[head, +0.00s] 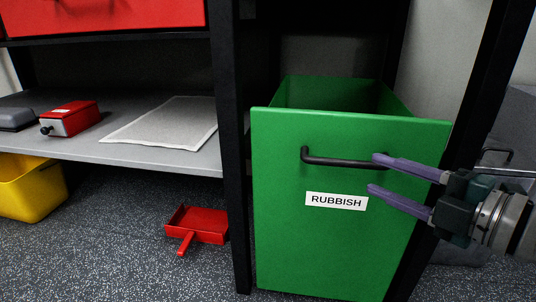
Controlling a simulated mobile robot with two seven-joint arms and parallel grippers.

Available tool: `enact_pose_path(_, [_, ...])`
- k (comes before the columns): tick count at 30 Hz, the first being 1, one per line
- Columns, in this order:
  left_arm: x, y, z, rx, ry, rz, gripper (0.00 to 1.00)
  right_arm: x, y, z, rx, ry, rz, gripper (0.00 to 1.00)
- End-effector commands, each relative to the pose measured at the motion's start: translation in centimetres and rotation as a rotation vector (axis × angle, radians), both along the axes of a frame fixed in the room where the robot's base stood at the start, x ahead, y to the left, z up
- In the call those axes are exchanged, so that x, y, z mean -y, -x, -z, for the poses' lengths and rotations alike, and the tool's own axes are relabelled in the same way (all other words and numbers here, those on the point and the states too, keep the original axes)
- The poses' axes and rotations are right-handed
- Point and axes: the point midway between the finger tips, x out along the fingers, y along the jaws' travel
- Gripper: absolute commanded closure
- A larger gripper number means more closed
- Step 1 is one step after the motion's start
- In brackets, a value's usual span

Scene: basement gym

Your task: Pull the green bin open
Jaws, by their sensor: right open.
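The green bin (280,230) stands in the black frame at the right. It is drawn out toward me, and its open top and inside show behind the front panel. A white label reading RUBBISH (336,201) is on the front. A black bar handle (335,161) is above the label. My right gripper (372,173) comes in from the right with its two purple fingers apart. Its upper fingertip overlaps the handle's right end, and the lower one is below the bar. I cannot tell whether they touch it. My left gripper is not in view.
A grey shelf (80,146) at left holds a red and grey box (70,118) and a pale folded cloth (163,122). A red dustpan (198,224) and a yellow bin (30,188) are below. A black post (232,150) stands left of the green bin.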

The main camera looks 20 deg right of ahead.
Motion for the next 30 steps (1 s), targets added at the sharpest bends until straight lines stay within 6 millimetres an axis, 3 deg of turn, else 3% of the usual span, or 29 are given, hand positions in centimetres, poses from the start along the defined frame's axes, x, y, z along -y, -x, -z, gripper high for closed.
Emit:
enact_pose_path(3, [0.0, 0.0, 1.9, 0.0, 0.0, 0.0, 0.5, -0.5, -2.4, 0.8, 0.005, 0.002, -0.001, 0.53])
enact_pose_path(10, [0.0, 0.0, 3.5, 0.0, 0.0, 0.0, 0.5, -1.4, -5.7, 1.1, 0.002, 0.0, 0.0, 0.53])
enact_pose_path(15, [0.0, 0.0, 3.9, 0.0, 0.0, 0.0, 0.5, -1.6, -6.7, 1.1, 0.0, -0.001, 0.001, 0.53])
enact_pose_path(24, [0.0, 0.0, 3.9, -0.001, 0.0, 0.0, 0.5, -1.7, -6.9, 1.1, -0.002, -0.001, 0.002, 0.53])
enact_pose_path(30, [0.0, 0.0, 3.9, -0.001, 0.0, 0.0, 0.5, -1.7, -6.9, 1.1, -0.002, -0.002, 0.001, 0.75])
